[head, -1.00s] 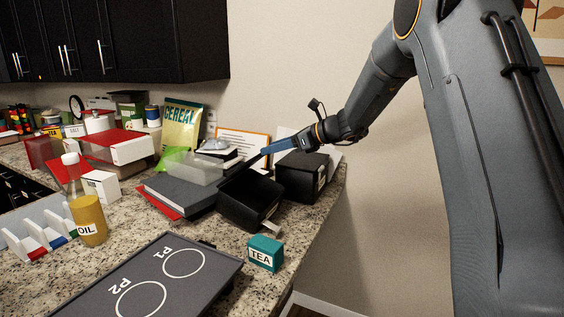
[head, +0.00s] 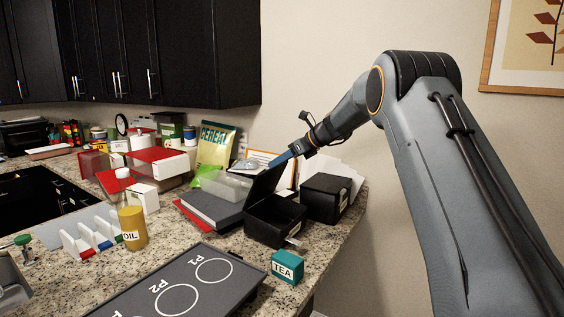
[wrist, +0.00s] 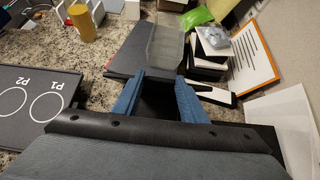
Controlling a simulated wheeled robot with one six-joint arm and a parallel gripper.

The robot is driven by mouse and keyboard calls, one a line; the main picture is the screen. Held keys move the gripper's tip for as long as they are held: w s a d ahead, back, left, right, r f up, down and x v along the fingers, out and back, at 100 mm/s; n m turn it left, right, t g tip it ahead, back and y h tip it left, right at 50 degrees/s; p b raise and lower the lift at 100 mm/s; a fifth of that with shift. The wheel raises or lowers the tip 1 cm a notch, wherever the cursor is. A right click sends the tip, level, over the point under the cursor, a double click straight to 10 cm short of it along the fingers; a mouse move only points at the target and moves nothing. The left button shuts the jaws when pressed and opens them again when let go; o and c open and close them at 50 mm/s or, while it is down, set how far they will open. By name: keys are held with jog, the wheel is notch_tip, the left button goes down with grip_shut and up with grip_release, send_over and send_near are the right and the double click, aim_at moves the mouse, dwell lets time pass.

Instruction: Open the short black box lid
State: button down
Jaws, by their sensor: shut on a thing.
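The short black box (head: 276,224) stands near the right end of the granite counter, with its dark inside showing. Its black lid (head: 264,187) is raised and tilts steeply up from the left side of the box. My gripper (head: 284,160) is at the lid's upper edge, its blue fingers shut on it. In the wrist view, the dark lid (wrist: 157,103) shows between the two blue fingers of my gripper (wrist: 157,80). Most of the box is hidden there.
A second black box (head: 327,197) stands close on the right. A teal tea box (head: 287,268) and a dark P1/P2 board (head: 185,285) lie in front. A grey folder-like slab (head: 211,208) and a clear container (head: 225,187) are on the left.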

jog(key=shift+d+r, duration=0.1)
jog(key=shift+r, duration=0.05)
dwell(0.7)
jog(key=c, duration=1.1)
grip_release()
jog(key=shift+d, duration=0.1)
jog(key=b+v, duration=0.3)
jog(key=v, duration=0.4)
jog(key=shift+s+d+r, duration=0.1)
jog(key=shift+s+d, duration=0.05)
